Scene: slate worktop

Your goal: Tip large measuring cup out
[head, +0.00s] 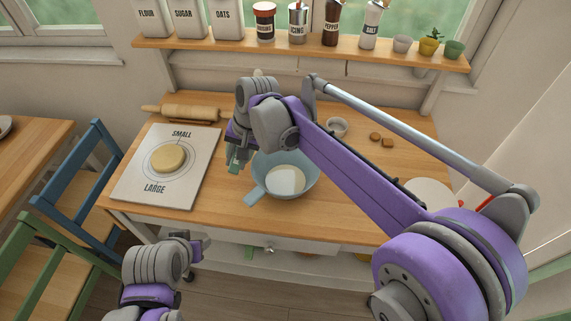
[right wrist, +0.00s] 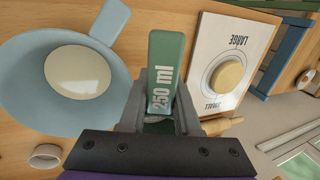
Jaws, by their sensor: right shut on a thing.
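My right gripper (head: 236,158) is shut on the green large measuring cup (head: 234,166), just left of the light blue bowl (head: 309,169). In the right wrist view its handle, marked 250 ml (right wrist: 164,88), stands out between the jaws of the right gripper (right wrist: 160,122). The cup's hollow part is mostly hidden, so I cannot tell its tilt or contents. The bowl has a handle and a pale round mass (head: 286,180) inside; it also fills the left of the right wrist view (right wrist: 25,90). My left gripper (head: 198,245) is low in front of the table, its jaws unclear.
A white board (head: 200,150) marked SMALL and LARGE carries a round of dough (head: 169,159). A rolling pin (head: 185,113) lies behind it. A small white cup (head: 337,127) and brown pieces (head: 387,142) are to the right. Chairs (head: 75,190) stand at left.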

